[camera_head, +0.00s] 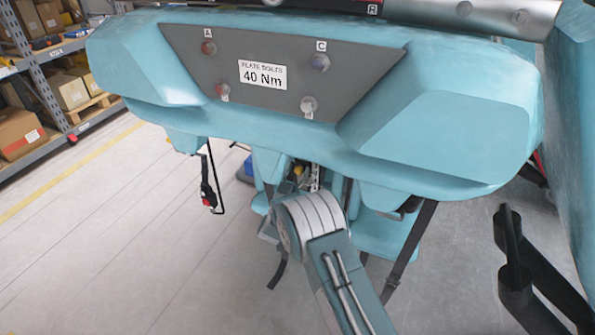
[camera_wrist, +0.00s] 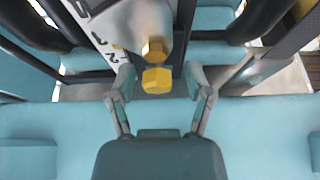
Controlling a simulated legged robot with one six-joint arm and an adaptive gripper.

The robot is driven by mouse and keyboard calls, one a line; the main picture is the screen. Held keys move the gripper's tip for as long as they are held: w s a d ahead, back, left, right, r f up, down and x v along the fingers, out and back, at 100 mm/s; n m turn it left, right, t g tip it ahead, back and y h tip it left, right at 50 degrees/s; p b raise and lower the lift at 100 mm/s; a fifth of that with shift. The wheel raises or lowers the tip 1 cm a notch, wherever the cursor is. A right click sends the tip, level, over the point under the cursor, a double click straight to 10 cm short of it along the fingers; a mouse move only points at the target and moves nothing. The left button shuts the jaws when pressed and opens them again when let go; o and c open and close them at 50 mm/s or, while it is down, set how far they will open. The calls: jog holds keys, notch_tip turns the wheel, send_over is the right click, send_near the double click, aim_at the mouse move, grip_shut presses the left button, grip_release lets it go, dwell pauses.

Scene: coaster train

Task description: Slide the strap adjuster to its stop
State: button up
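In the wrist view, my gripper (camera_wrist: 158,84) is open, with one grey finger on each side of a faceted yellow knob (camera_wrist: 156,80). There appear to be gaps between the knob and both fingers. A second yellow facet and a pale rounded body sit just beyond it. A light plate (camera_wrist: 98,25) with dark markings runs beside the knob. The yellow part (camera_head: 299,171) shows small in the head view, just beyond my arm. I cannot tell for certain that this knob is the strap adjuster. My gripper is mostly hidden behind my arm in the head view.
A teal seat body (camera_head: 420,120) with a grey "40 Nm" panel (camera_head: 285,105) spans above my arm. A dark strap (camera_head: 411,245) hangs at right; a black buckle with red (camera_head: 208,195) hangs at left. Shelving (camera_head: 50,85) stands far left. Floor at left is clear.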

jog(key=shift+d, duration=0.1)
grip_shut()
jog(key=shift+f, duration=1.45)
jog(key=shift+o, duration=2.2)
grip_release()
jog(key=shift+r, duration=0.1)
jog(key=v, duration=1.2)
